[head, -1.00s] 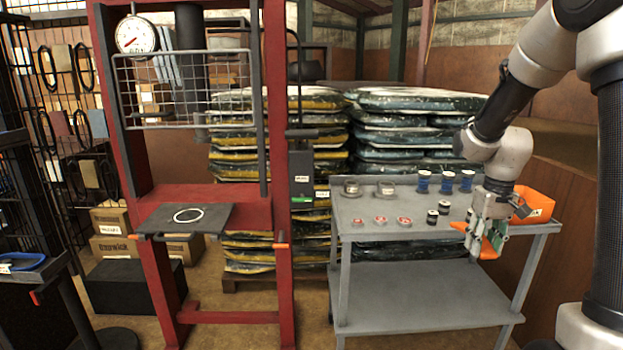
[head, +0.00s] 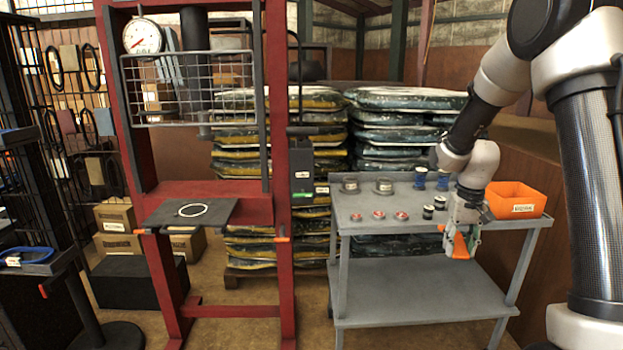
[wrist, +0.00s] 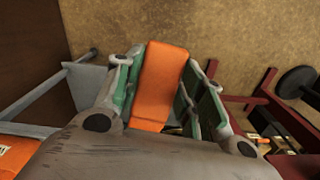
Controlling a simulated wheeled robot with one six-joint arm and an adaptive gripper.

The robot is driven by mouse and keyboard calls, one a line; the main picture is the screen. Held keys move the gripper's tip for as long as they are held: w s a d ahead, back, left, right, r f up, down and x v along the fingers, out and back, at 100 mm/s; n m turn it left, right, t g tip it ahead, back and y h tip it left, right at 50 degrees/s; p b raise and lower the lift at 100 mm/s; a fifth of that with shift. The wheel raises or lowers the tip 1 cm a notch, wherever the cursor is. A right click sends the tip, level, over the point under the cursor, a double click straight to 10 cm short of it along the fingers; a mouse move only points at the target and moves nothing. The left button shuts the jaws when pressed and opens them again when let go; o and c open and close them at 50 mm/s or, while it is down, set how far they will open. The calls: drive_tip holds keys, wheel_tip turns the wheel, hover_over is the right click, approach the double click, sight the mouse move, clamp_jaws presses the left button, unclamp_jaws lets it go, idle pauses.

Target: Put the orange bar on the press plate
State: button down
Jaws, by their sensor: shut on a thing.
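The orange bar (head: 461,246) is in my gripper (head: 458,236), in front of the right part of the grey cart's front edge. In the wrist view the bar (wrist: 158,85) lies between the green-lined fingers of my gripper (wrist: 163,90), which are shut on it. The press plate (head: 160,213) is a dark flat plate on the red press frame at the left, well apart from my gripper. A white ring (head: 193,210) lies on it.
The grey cart (head: 400,235) carries an orange bin (head: 515,200), red-topped tins, blue cans and small dark cans. A wire guard (head: 188,88) and a gauge (head: 143,36) are above the plate. Stacked sacks (head: 400,130) stand behind. Floor shows between press and cart.

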drive_tip(key=a+f+n, duration=0.1)
drive_tip(key=a+f, duration=0.8)
drive_tip(key=shift+w+a+f+n, duration=0.15)
drive_tip(key=shift+a+f+n, duration=0.1)
drive_tip(key=shift+f+n, duration=0.05)
